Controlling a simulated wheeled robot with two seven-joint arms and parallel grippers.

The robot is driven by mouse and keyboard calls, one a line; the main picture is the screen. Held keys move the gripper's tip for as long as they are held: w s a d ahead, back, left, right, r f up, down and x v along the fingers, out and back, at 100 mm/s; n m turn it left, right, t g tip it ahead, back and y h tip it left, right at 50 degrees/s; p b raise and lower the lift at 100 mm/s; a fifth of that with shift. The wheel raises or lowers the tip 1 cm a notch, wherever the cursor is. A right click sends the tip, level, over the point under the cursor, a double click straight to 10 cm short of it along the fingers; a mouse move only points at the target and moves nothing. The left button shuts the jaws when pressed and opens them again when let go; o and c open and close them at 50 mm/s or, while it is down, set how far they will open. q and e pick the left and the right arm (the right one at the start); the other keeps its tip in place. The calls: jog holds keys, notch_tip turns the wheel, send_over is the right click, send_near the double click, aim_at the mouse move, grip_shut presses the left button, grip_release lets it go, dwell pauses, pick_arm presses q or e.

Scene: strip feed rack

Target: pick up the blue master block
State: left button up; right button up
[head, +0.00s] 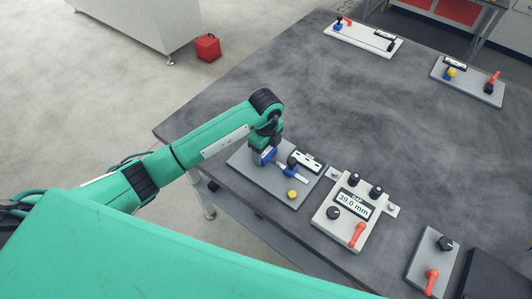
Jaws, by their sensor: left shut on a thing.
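My left gripper (263,157) reaches down over a grey plate (251,174) near the table's left edge. It is shut on a small blue block (269,155), which I take to be the blue master block. The gripper hides part of the block, and I cannot tell whether it touches the plate. Right beside it on the same plate is another blue part (290,171) by a pale strip (301,179). My right gripper is not in view.
The plate also carries a yellow knob (292,194) and a black-and-white part (307,161). To the right stands a white box (325,214) reading 39.0 mm, with a red lever (357,235). More fixture plates sit at the far edge and right. The table's middle (340,110) is clear.

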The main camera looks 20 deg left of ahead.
pick_arm(q)
jog(key=shift+c, duration=0.9)
jog(key=shift+w+r, duration=0.1)
